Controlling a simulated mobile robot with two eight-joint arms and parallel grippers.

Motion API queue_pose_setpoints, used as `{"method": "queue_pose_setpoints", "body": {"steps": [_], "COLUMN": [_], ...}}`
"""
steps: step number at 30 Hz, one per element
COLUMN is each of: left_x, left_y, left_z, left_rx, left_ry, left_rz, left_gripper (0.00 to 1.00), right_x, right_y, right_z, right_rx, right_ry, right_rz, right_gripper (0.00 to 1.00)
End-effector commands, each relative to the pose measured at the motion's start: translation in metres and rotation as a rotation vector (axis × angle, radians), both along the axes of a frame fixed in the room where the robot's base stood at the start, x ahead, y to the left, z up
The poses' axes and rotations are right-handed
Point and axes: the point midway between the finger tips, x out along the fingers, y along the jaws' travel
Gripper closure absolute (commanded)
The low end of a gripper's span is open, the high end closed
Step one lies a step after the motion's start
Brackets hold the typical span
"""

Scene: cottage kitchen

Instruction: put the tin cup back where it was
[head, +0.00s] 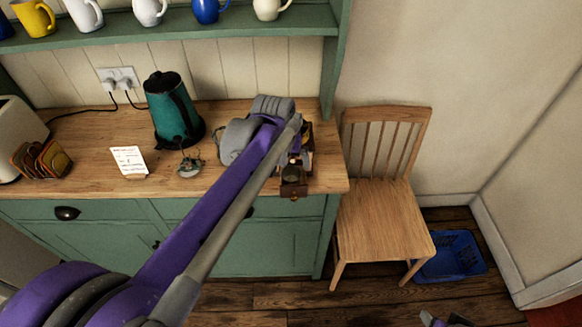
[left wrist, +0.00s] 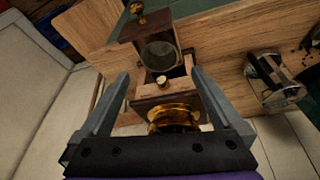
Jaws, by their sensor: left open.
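A small round grey cup, which looks like the tin cup (left wrist: 160,53), sits in the pulled-out drawer of a wooden coffee grinder (left wrist: 170,97). In the head view the cup (head: 291,176) shows at the counter's front right edge, with the grinder (head: 307,140) partly hidden behind my left arm. My left gripper (left wrist: 161,75) is open, its fingers on either side of the grinder body and drawer opening. Nothing is held between them, and I cannot tell whether they touch the grinder. Part of what seems to be my right gripper (head: 443,320) shows at the bottom edge of the head view.
A teal kettle (head: 174,112), a note card (head: 129,161), a toast rack (head: 42,160) and a small glass-and-metal item (head: 189,164) stand on the counter (head: 90,183). A wooden chair (head: 385,215) and blue basket (head: 452,257) are right of it. Mugs line the shelf (head: 180,28).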

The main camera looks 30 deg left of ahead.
Motion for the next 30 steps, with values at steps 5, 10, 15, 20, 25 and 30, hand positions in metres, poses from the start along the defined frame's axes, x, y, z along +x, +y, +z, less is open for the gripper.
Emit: {"method": "queue_pose_setpoints", "body": {"steps": [5,10,15,20,25,30], "left_x": [-0.010,-0.016,-0.045,-0.102,-0.152,-0.174], "left_y": [-0.002,-0.004,-0.027,-0.065,-0.091,-0.100], "left_z": [0.033,0.047,0.036,-0.002,-0.045,-0.066], "left_rx": [0.000,0.001,0.013,0.041,0.062,0.073], "left_ry": [-0.002,-0.003,-0.028,-0.081,-0.133,-0.157], "left_rz": [-0.001,-0.003,-0.054,-0.159,-0.250,-0.291], "left_gripper": [0.00,0.00,0.00,0.00,0.00,0.00], "right_x": [0.001,0.002,0.002,0.002,0.002,0.002], "right_y": [0.000,0.000,0.000,0.000,0.000,0.000], "right_z": [0.003,0.004,0.004,0.004,0.004,0.004], "right_rx": [0.000,0.000,0.000,0.000,0.000,0.000], "right_ry": [-0.002,-0.003,-0.003,-0.003,-0.003,-0.003], "right_rz": [0.000,0.000,0.000,0.000,0.000,0.000], "right_gripper": [0.46,0.46,0.46,0.46,0.46,0.46]}}
